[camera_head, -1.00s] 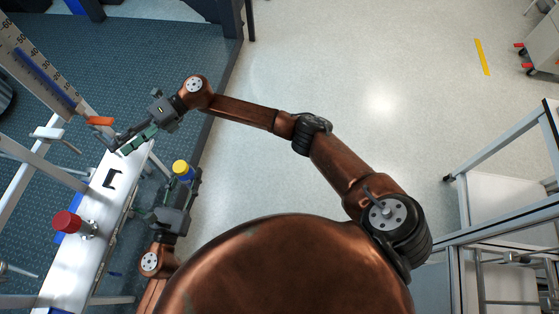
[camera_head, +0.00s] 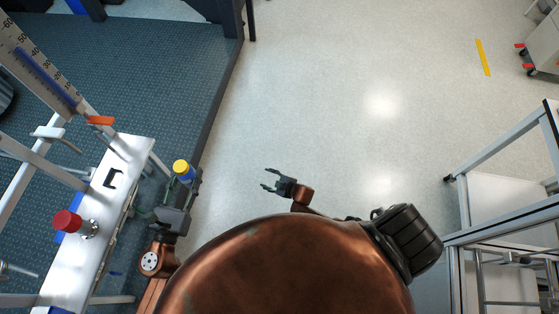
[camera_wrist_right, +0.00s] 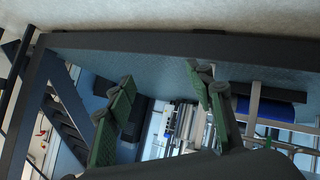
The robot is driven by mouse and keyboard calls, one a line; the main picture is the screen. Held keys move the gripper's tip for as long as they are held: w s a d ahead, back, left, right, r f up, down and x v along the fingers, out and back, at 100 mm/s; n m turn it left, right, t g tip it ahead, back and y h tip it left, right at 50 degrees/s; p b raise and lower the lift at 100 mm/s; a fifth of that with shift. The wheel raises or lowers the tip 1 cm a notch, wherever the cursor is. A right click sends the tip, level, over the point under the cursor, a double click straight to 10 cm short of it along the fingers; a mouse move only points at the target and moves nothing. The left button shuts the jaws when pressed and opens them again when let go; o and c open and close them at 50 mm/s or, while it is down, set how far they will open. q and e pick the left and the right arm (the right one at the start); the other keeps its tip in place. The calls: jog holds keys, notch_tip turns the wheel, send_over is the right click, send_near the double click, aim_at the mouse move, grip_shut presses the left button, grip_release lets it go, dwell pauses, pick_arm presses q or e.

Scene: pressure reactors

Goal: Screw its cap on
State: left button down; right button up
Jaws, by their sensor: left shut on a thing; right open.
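A small blue container (camera_head: 188,177) with a round yellow top (camera_head: 180,166) is held in my left gripper (camera_head: 185,186), beside the right edge of the bench. The gripper is shut on it and hides its lower part. From above I cannot tell whether the yellow top is a cap seated on the container. My right gripper (camera_head: 271,179) is open and empty above the bare floor, to the right of the container and well apart from it. Its spread green-padded fingers also show in the right wrist view (camera_wrist_right: 163,88), with nothing between them.
The narrow silver bench (camera_head: 75,270) at the left carries a red round knob (camera_head: 66,221) on a metal fitting and a black bracket-like mark (camera_head: 113,177). A scale panel (camera_head: 38,65) and an orange lever (camera_head: 101,120) stand beyond. The floor (camera_head: 330,110) is clear.

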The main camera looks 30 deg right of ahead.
jog(key=s+d+f+m+g+h, duration=0.1)
jog(key=s+d+f+m, duration=0.15)
jog(key=s+f, duration=0.4)
jog(key=s+d+f+m+g+h, duration=0.1)
jog(key=s+d+f+g, duration=0.15)
jog(key=s, duration=0.75)
jog(key=s+d+f+m+g+h, duration=0.1)
jog(key=s+d+f, duration=0.2)
jog(key=s+f, duration=0.45)
jog(key=s+d+f+m+g, duration=0.1)
jog(key=s+m+g, duration=0.1)
jog(key=s, duration=1.3)
jog(key=s+d+f+m+g+h, duration=0.1)
jog(key=s+d+f+m+g, duration=0.1)
jog(key=s, duration=1.3)
jog(key=shift+s+g, duration=0.3)
jog(key=shift+g, duration=0.25)
jog(key=shift+f+m, duration=0.1)
jog(key=shift+m, duration=0.15)
